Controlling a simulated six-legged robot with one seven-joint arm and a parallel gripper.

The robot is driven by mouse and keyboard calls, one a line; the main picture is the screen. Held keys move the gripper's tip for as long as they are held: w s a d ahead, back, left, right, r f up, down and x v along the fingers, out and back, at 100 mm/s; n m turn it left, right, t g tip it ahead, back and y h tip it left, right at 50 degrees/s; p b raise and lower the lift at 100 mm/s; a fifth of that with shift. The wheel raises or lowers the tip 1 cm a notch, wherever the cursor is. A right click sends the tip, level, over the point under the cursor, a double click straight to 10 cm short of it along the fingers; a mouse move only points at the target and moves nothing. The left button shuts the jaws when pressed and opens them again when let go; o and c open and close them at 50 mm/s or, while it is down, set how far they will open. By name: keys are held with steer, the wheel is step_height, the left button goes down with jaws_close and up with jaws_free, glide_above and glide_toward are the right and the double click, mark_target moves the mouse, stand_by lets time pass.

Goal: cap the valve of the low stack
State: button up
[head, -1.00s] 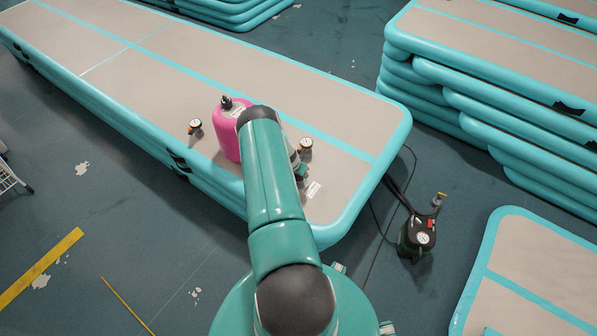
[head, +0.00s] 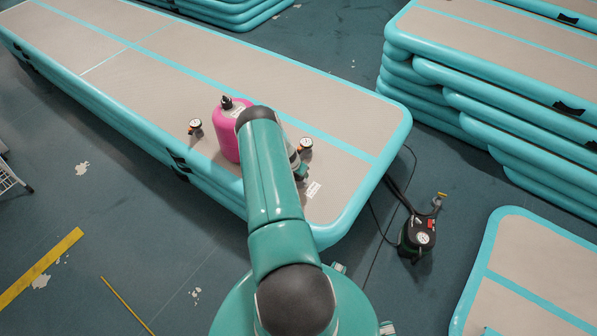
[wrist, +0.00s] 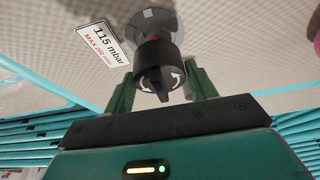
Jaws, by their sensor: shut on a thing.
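The low stack (head: 330,180) of beige mats with turquoise rims lies ahead of me. In the wrist view, a black cap (wrist: 158,68) with white curved arrows is held between the two green fingers of my gripper (wrist: 160,88), which is shut on it. The grey round valve (wrist: 152,22) is right behind the cap, with a bit of orange showing between them. I cannot tell whether the cap is seated on it. A label (wrist: 103,50) reading 115 mbar, MAX 200 mbar lies beside the valve. In the head view my arm hides the gripper, cap and valve.
A pink canister (head: 228,135) and two gauges, one left (head: 195,127) and one right (head: 305,145), stand on the low stack near my arm. A black pump (head: 417,236) with hoses stands on the floor to the right. A taller stack (head: 480,110) rises at right.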

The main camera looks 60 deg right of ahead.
steer(key=shift+f, duration=2.1)
steer(key=n+t, duration=0.1)
steer(key=n, duration=0.2)
steer(key=shift+s, duration=0.15)
steer(key=shift+w+n+t, duration=0.2)
steer(key=shift+n+t, duration=0.4)
steer(key=shift+n, duration=0.5)
steer(key=n, duration=0.1)
steer(key=n+t, duration=0.1)
steer(key=shift+s+d+n+y, duration=0.1)
steer(key=shift+s+n+y, duration=0.1)
steer(key=shift+n+y, duration=0.1)
steer(key=shift+w+n+t+y, duration=0.2)
steer(key=shift+n+t+y, duration=0.15)
steer(key=shift+n, duration=0.95)
steer(key=shift+s, duration=0.15)
